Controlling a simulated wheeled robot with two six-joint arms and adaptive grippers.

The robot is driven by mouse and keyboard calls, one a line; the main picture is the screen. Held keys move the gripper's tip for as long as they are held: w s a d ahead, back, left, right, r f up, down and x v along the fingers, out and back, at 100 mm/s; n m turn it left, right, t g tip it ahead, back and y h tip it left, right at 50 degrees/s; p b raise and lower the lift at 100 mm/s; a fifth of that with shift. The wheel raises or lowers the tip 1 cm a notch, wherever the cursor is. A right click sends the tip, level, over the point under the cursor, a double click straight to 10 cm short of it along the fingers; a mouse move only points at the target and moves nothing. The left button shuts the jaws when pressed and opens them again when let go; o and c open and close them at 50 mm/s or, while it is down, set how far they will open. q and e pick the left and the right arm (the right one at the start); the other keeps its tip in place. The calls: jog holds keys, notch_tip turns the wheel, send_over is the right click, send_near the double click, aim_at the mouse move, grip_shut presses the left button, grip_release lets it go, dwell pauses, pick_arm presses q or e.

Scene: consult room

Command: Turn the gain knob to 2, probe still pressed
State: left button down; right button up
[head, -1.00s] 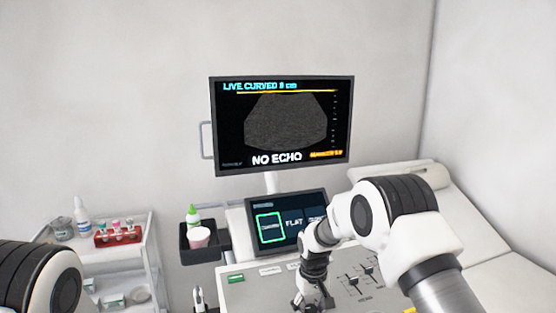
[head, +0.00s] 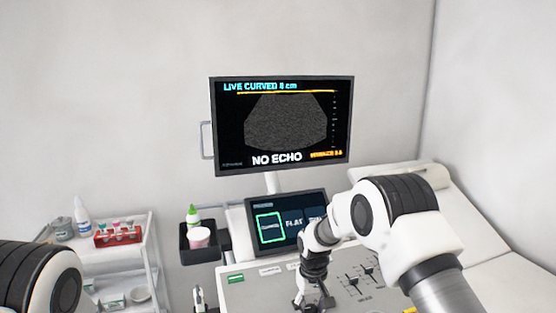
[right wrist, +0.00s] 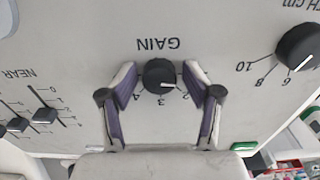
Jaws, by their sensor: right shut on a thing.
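The black gain knob (right wrist: 159,74) stands on the grey console under the GAIN label in the right wrist view. Its white mark points right in the picture, close to the numeral 2. My right gripper (right wrist: 160,82) has its purple-padded fingers on either side of the knob and is shut on it. In the head view my right gripper (head: 314,303) is low on the console and its arm hides the knob. The monitor (head: 285,125) reads LIVE CURVED 8 cm and NO ECHO. My left gripper is out of view; only its arm shows. No probe pressed on anything is visible.
A depth knob (right wrist: 299,46) and NEAR sliders (right wrist: 44,116) flank the gain knob. A touch screen (head: 290,222) stands behind the console. A tray (head: 204,252) holds a bottle and a pink cup. A supply cart (head: 118,262) is left, a couch (head: 482,240) right.

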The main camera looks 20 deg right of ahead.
jog(key=shift+s+f, duration=0.15)
jog(key=shift+f, duration=0.15)
jog(key=m, duration=0.5)
jog(key=shift+c, duration=0.6)
jog(key=m, duration=0.4)
jog(key=shift+c, duration=0.2)
jog(key=o, duration=0.4)
jog(key=shift+r, duration=0.1)
jog(key=shift+r, duration=0.15)
jog(key=shift+w+r, duration=0.2)
jog(key=shift+r, duration=0.85)
